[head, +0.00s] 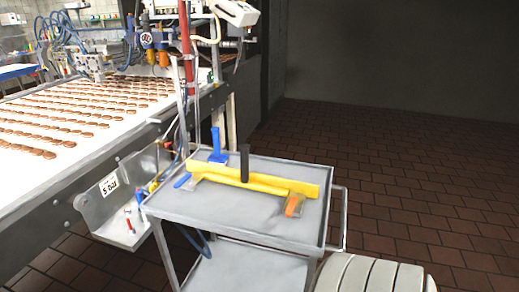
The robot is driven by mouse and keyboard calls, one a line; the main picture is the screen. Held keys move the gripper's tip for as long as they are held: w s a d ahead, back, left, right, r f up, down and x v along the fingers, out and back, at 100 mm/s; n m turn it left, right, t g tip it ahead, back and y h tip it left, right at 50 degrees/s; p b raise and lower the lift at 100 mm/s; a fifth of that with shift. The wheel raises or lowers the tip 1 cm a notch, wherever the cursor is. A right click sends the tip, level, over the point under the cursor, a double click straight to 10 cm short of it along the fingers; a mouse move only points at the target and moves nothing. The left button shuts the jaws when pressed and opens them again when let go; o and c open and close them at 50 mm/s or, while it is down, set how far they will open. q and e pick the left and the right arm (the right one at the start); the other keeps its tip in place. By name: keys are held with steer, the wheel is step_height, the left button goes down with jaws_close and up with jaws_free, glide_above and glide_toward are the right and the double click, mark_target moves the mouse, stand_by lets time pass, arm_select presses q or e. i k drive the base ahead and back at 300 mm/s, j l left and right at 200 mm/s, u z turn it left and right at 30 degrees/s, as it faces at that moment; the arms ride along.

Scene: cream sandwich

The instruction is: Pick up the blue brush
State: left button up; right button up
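A grey metal cart (240,225) stands at the centre of the head view. A blue tool (217,146) with an upright handle and a flat base stands near the back left of its top; it looks like the blue brush, but its bristles cannot be made out. A smaller blue piece (182,181) lies at the cart's left edge. A long yellow tool (255,180) with an upright black handle (244,162) lies across the cart in front of the upright blue tool. Neither of my grippers is in view.
An orange-ended item (294,205) lies on the cart's right part. A conveyor (35,185) with rows of brown sandwich biscuits and machinery stands to the left, close to the cart. The cart has a handle rail (345,220) at right. Brown tiled floor (420,190) is clear at right.

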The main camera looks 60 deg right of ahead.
mark_target(216, 158)
steer(key=z, duration=1.55)
steer(key=i+j+z, duration=0.45)
steer(key=j+z, duration=0.15)
steer(key=i+j+z, duration=0.15)
steer(key=j+z, duration=0.15)
steer(key=j, duration=0.1)
